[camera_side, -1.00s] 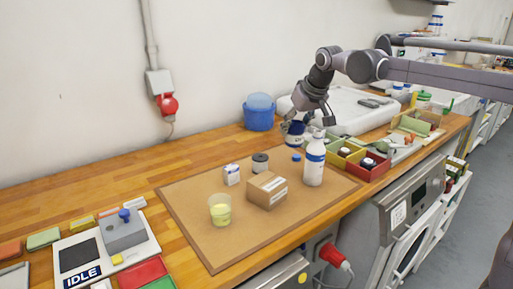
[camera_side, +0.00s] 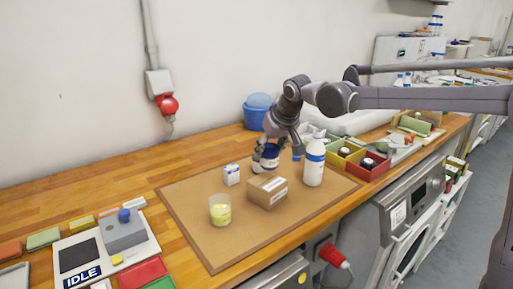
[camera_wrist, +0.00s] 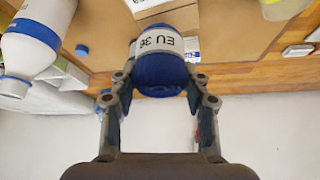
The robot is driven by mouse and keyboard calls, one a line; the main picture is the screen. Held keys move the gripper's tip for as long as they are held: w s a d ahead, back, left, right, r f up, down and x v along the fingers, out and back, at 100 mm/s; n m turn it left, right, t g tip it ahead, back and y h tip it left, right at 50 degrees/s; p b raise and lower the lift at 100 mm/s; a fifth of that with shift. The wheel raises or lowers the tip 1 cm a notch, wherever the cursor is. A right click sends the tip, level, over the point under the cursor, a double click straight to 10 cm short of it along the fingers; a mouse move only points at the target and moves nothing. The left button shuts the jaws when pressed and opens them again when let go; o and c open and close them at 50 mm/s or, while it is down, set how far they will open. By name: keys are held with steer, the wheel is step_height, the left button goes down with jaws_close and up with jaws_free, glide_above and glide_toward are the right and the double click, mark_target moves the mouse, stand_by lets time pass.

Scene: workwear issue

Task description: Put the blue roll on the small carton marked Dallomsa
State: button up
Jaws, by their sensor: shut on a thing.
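My gripper (camera_side: 271,154) is shut on the blue roll (camera_wrist: 160,72), which has a white band reading "EU 36" in the wrist view. In the side view the roll (camera_side: 271,160) hangs just behind the brown cardboard carton (camera_side: 262,190), apart from or overlapping it; I cannot tell. The carton carries a white label, too small to read. A small white box (camera_side: 232,175) with blue print stands left of the carton; its print is unreadable too, so I cannot tell which one says Dallomsa.
A white bottle with a blue band (camera_side: 314,165) stands right of the carton. A beaker of yellow stuff (camera_side: 220,211) stands at front left. A small blue cap (camera_side: 296,157) lies behind. The brown mat (camera_side: 275,230) is clear in front.

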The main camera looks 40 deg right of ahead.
mark_target(268, 162)
steer(key=shift+w+a+f, duration=0.15)
steer(key=shift+a+f, duration=0.1)
steer(key=shift+f, duration=1.9)
steer(key=shift+f, duration=0.1)
steer(key=o, duration=1.1)
steer(key=v, duration=1.2)
steer(key=s+d+f, duration=0.1)
steer(key=s+f, duration=0.3)
steer(key=s, duration=0.3)
steer(key=s+d+f+n+t, duration=0.1)
steer(key=s+f, duration=0.3)
steer(key=s, duration=0.3)
steer(key=s+d+f+n+y, duration=0.1)
steer(key=s+f, duration=0.3)
steer(key=s, duration=0.3)
steer(key=shift+d+f, duration=0.15)
steer(key=shift+f, duration=0.2)
